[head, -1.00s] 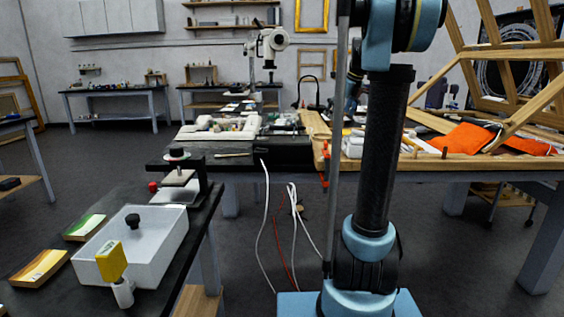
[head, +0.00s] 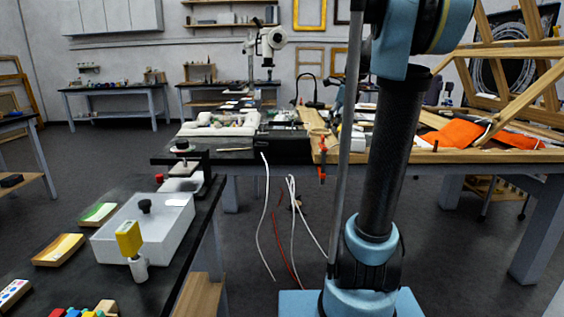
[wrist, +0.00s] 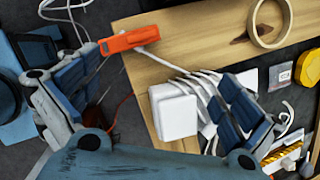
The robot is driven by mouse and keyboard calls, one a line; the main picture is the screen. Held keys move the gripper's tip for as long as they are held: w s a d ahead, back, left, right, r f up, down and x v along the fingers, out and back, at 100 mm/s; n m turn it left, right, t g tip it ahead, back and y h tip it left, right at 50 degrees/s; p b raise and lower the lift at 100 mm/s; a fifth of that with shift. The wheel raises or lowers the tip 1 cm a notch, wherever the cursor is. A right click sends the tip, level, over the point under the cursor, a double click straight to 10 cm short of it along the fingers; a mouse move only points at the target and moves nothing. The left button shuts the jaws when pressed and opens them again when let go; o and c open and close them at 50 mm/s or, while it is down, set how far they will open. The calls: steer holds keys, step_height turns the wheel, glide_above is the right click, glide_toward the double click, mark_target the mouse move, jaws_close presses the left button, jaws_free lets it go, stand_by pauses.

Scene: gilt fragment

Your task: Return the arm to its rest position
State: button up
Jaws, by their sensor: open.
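My arm (head: 392,160) stands upright at the right of centre in the head view, its black link rising from a blue base joint. My gripper is out of sight in the head view. In the wrist view my gripper (wrist: 155,100) is open, with its two blue-padded fingers spread wide. I see nothing held between them. Beyond the fingers lie a wooden board edge, an orange clamp (wrist: 128,40) and a white block (wrist: 174,112), which shows near the right finger. Whether the finger touches the block I cannot tell.
A dark bench (head: 110,282) at left holds a white tray (head: 124,242). The workbench (head: 470,157) behind my arm carries wooden frames and orange cloth (head: 455,133). White and red cables (head: 266,225) hang before it. A tape ring (wrist: 286,38) lies on the board. Floor is open at far left.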

steer(key=s+a+f+n+g+h, duration=0.1)
steer(key=s+f+n, duration=1.15)
steer(key=s, duration=0.35)
steer(key=s+a+f+n+h, duration=0.1)
steer(key=s+f+n+h, duration=0.1)
steer(key=s+f+n, duration=1.25)
steer(key=w+d+r+m, duration=0.1)
steer(key=w+d+r, duration=0.4)
steer(key=w+r, duration=0.3)
steer(key=w+d+r+m+g, duration=0.1)
steer(key=w+d+r, duration=0.4)
steer(key=r, duration=0.5)
steer(key=w+d+r+m, duration=0.1)
steer(key=w+d+r, duration=0.55)
steer(key=r, duration=0.25)
steer(key=w+d+r, duration=0.3)
steer(key=w+d, duration=0.1)
steer(key=d, duration=0.5)
steer(key=w+d+r+g, duration=0.1)
steer(key=w+d+r, duration=0.25)
steer(key=d, duration=0.55)
steer(key=w+d+r, duration=0.2)
steer(key=w+d, duration=0.2)
steer(key=d, duration=0.6)
steer(key=shift+m, duration=0.3)
steer(key=f, duration=0.9)
steer(key=shift+s+a+f, duration=0.1)
steer(key=shift+a+f, duration=0.2)
steer(key=shift+f, duration=0.05)
